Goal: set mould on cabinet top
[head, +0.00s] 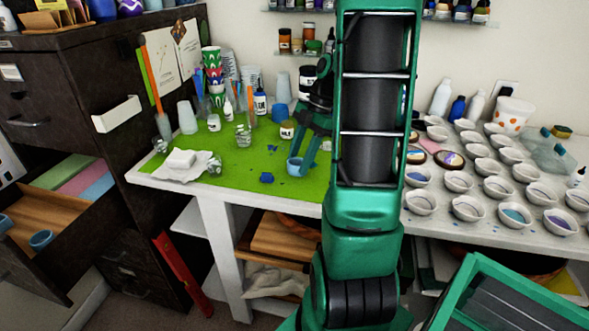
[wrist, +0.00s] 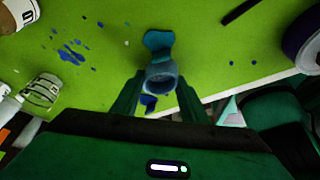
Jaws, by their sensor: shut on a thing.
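My gripper (head: 306,152) is over the green mat on the white table. It is shut on a small blue cup-shaped mould (head: 294,167), which also shows between the fingers in the wrist view (wrist: 161,79). I cannot tell whether the mould touches the mat. The dark cabinet (head: 92,75) stands at the left, with its top (head: 75,39) higher than the table. Another similar blue mould (head: 41,239) lies in the cabinet's open drawer (head: 68,217).
The cabinet top bears a tan organizer (head: 47,20) and several blue and purple containers. Cups, jars, bottles and a crumpled white cloth (head: 188,165) crowd the green mat (head: 222,166). Several white bowls (head: 467,207) fill the table at the right.

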